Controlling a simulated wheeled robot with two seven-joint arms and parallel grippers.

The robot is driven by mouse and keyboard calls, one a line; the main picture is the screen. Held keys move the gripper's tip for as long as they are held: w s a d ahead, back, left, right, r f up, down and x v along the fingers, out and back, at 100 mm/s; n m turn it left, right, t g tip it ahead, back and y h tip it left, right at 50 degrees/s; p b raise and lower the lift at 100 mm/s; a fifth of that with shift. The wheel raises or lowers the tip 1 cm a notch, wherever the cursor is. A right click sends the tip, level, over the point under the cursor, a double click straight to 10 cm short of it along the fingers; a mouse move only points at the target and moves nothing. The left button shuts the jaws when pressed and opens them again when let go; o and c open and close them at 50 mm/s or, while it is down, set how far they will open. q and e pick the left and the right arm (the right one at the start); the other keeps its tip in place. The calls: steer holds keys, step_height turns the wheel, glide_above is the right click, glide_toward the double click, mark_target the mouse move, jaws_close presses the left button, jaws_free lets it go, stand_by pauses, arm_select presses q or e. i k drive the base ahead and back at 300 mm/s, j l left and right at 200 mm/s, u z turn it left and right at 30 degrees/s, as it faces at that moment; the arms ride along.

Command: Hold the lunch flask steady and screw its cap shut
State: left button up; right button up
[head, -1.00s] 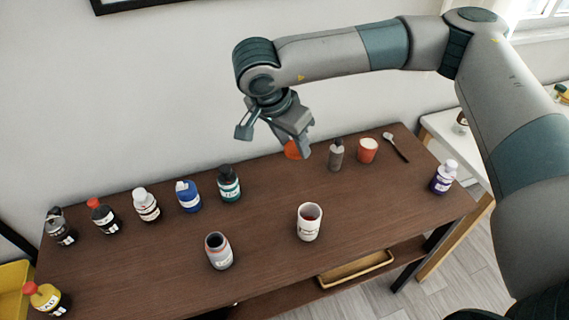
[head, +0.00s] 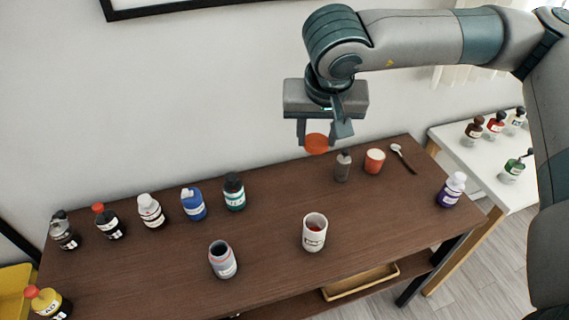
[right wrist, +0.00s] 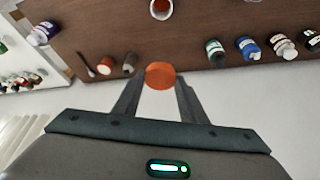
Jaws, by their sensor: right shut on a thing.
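The orange round cap (head: 316,144) is held in the air above the back of the brown table. My right gripper (head: 320,133) is shut on it, pointing down. In the right wrist view the cap (right wrist: 160,76) sits between the two fingertips. My left gripper is not in view.
Several bottles line the table's back left, such as a blue one (head: 193,205). A grey bottle (head: 342,167), an orange cup (head: 375,161) and a purple bottle (head: 451,191) stand right. The mid-table (head: 270,220) is clear.

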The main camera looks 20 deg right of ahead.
mark_target(222, 258)
steer(key=k+l+u, duration=0.2)
steer(key=k+l, duration=0.15)
steer(key=k, duration=0.15)
steer(key=k+l+u, duration=0.25)
steer(key=k, duration=0.25)
steer(key=k+l+u, duration=0.2)
steer(key=k, duration=0.35)
